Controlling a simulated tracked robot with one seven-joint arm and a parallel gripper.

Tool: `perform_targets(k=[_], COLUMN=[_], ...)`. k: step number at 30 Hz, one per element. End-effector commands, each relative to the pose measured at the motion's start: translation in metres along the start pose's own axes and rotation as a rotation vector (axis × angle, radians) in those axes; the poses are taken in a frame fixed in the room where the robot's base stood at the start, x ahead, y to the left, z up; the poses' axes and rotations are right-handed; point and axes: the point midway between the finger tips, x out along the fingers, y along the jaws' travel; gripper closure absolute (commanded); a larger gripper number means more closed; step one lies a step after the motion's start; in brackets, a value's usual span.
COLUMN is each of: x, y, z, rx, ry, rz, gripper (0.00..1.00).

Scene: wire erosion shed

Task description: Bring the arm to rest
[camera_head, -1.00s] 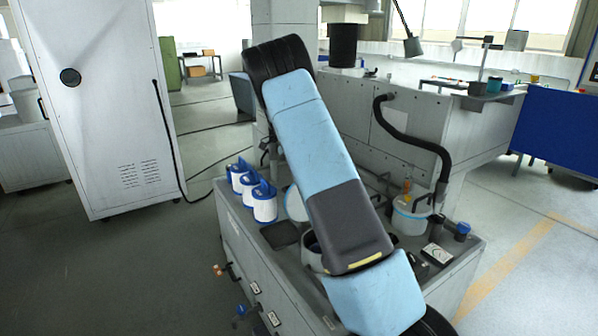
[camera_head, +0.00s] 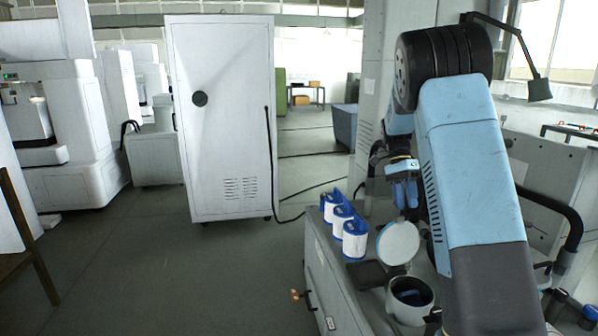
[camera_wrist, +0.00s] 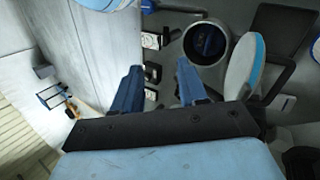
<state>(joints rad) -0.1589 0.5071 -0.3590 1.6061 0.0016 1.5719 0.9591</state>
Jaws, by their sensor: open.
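My arm (camera_head: 470,160) rises on the right of the head view, bent at a black upper joint. My gripper (camera_head: 405,202) hangs behind it, fingers down, above the grey cabinet (camera_head: 322,262) and the things on it. In the wrist view my gripper (camera_wrist: 158,75) shows two blue fingers spread apart, with nothing between them. A round pot (camera_head: 408,314) with its pale lid (camera_head: 398,242) tilted up stands on the cabinet. The pot (camera_wrist: 206,42) and lid (camera_wrist: 246,66) also show beyond the fingers in the wrist view. My arm hides part of the cabinet top.
Several blue-and-white canisters (camera_head: 355,238) stand in a row along the cabinet's left side, beside a dark flat tray (camera_head: 368,274). A tall white cabinet (camera_head: 222,120) stands on the left. A black hose (camera_head: 550,205) curves at the right.

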Motion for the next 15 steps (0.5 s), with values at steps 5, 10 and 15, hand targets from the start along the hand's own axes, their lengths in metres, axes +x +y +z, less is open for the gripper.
perform_targets(k=[5, 10, 15], x=[-0.013, -0.021, -0.024], y=[0.038, 0.071, 0.104], z=[0.020, 0.039, 0.060], rx=[-0.118, -0.229, -0.339], ry=[0.020, 0.054, 0.102], rz=[-0.107, -0.200, -0.288], gripper=[0.58, 0.58, 0.58])
